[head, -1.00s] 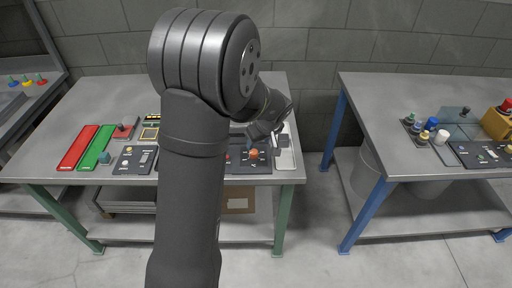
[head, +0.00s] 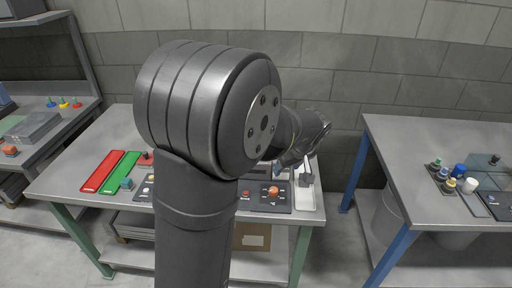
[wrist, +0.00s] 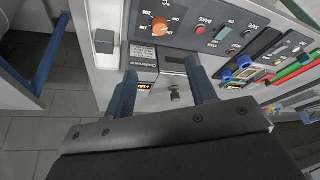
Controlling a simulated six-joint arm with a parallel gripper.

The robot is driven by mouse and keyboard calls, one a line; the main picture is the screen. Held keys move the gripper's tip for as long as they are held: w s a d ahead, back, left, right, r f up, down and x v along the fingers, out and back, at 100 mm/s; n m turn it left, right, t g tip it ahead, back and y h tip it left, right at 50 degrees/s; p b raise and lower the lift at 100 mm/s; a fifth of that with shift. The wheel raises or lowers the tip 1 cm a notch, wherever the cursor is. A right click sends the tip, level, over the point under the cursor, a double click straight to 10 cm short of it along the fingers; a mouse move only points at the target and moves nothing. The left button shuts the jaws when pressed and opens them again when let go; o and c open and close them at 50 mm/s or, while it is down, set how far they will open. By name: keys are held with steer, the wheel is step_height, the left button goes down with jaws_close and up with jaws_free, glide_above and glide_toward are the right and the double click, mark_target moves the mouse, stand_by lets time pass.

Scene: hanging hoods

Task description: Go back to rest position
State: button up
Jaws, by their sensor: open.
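My gripper (wrist: 162,85) is open in the wrist view, its two blue fingers apart with nothing held between them. Between and beyond the fingers, a small dark knob (wrist: 175,96) shows on the front of the equipment. In the head view my arm rises in the foreground and bends over the left workbench (head: 112,125), hiding part of it. The gripper hangs above the bench's right end, near a panel with an orange dial (head: 272,190). The dial also shows in the wrist view (wrist: 160,27).
A pale tray (head: 307,200) with a grey block (head: 306,179) lies at the bench's right end. Red (head: 102,172) and green (head: 120,172) strips lie at its left. A blue-legged bench (head: 420,165) with knobs stands right, across a gap. Shelving (head: 50,95) stands left.

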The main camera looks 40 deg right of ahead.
mark_target(274, 190)
steer(key=x, duration=1.7)
steer(key=shift+w+d+f, duration=0.1)
steer(key=shift+w+f, duration=0.05)
steer(key=shift+w, duration=0.05)
steer(key=shift+w+m+g+h, duration=0.1)
steer(key=shift+m+g+h, duration=0.35)
steer(key=shift+m, duration=1.15)
steer(key=shift+m+g+h, duration=0.1)
steer(key=shift+m+h, duration=0.65)
steer(key=shift+m, duration=0.85)
steer(key=shift+a+m, duration=0.2)
steer(key=shift+m, duration=0.3)
steer(key=shift+w+m+g+h, duration=0.1)
steer(key=shift+m+g+h, duration=0.35)
steer(key=shift+m, duration=0.9)
steer(key=shift+m+g+h, duration=0.15)
steer(key=shift+m+g, duration=0.55)
steer(key=shift+m, duration=0.65)
steer(key=shift+n+t, duration=0.3)
steer(key=shift+n, duration=0.4)
steer(key=shift+n+y, duration=0.3)
steer(key=shift+n, duration=0.3)
steer(key=shift+n+t, duration=0.6)
steer(key=shift+n, duration=0.4)
